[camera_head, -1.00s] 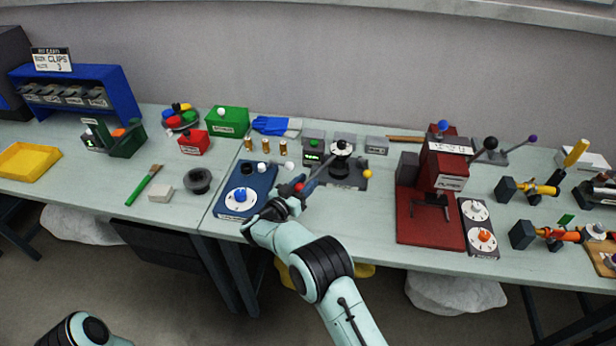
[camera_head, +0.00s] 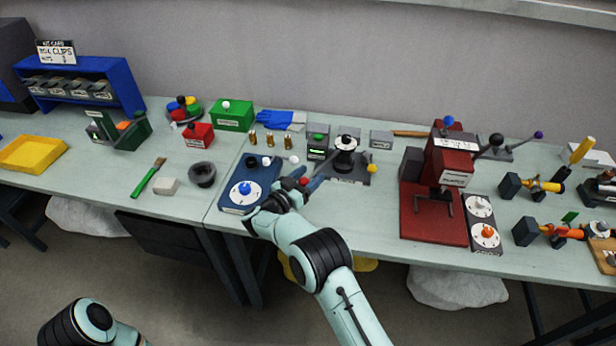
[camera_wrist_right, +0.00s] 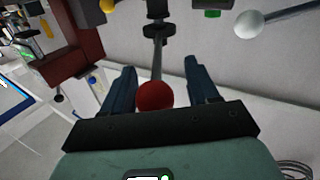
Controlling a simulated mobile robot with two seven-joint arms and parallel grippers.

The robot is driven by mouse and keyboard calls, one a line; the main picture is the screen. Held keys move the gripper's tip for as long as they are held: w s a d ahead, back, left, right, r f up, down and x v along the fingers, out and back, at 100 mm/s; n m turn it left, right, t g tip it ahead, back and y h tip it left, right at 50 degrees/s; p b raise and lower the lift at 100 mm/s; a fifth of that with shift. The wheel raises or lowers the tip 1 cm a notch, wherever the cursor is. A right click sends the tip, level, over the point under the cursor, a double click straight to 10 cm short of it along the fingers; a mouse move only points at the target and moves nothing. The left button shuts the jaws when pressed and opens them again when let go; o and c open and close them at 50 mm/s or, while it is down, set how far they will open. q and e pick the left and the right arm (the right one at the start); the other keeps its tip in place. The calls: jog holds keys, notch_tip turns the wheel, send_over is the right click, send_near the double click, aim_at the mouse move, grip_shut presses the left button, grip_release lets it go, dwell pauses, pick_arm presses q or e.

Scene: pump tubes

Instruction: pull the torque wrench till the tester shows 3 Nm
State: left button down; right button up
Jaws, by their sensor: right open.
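The torque wrench is a thin grey lever (camera_wrist_right: 158,62) with a red ball (camera_wrist_right: 153,95) at its near end. In the head view it runs from the black-and-white tester head (camera_head: 345,152) down left to the red ball (camera_head: 304,181). My right gripper (camera_head: 303,179) is at that end. In the right wrist view its dark fingers (camera_wrist_right: 160,82) are open, one on each side of the red ball, with gaps visible. My left gripper is out of view.
A blue base with a dial (camera_head: 243,189) lies just left of my right gripper. A white ball (camera_head: 294,159) and a yellow ball (camera_head: 372,168) flank the tester. A red press (camera_head: 430,225) stands to the right. Free tabletop lies in front of the tester.

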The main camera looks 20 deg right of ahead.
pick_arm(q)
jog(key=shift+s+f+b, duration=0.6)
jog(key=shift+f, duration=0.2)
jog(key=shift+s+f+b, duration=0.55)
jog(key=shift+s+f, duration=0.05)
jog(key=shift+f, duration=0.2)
pick_arm(e)
jog(key=v, duration=1.3)
jog(key=shift+s+a, duration=0.1)
jog(key=shift+a, duration=0.05)
